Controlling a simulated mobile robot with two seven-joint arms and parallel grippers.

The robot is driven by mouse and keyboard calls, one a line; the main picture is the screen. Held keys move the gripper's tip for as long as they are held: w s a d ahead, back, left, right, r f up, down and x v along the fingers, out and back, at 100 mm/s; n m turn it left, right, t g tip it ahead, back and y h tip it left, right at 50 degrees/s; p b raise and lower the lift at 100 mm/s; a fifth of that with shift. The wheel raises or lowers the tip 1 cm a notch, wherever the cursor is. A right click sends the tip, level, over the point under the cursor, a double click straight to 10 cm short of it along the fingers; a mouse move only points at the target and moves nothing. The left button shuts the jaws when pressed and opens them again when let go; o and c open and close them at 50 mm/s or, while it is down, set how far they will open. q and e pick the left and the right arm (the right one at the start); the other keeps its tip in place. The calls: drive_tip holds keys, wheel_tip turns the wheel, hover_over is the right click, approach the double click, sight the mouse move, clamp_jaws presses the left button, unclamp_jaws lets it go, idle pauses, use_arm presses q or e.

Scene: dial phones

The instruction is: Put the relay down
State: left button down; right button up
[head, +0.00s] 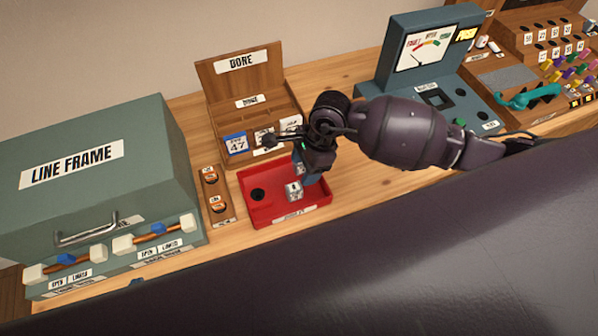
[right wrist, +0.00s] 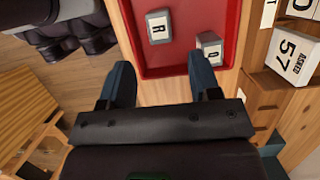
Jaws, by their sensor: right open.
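My right gripper (head: 310,175) reaches down over the right side of the red tray (head: 262,219). In the right wrist view, its two blue fingers (right wrist: 160,72) stand wide apart with nothing between them. A small grey-white block marked R (right wrist: 158,27) lies in the tray beyond the fingertips. A second pale block (right wrist: 209,48) is close to the right-hand finger; I cannot tell if they touch. One pale block (head: 293,190) shows in the tray in the head view. I cannot tell which block is the relay. Only a blue bit (head: 137,282), perhaps my left gripper's tip, shows at the table's front edge.
The open wooden DONE box (head: 240,75) is behind the tray. A blue-grey meter console (head: 425,65) and a teal handset (head: 528,97) are to the right.

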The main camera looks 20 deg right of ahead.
drive_tip(key=v, duration=0.4)
drive_tip(key=shift+r, duration=0.1)
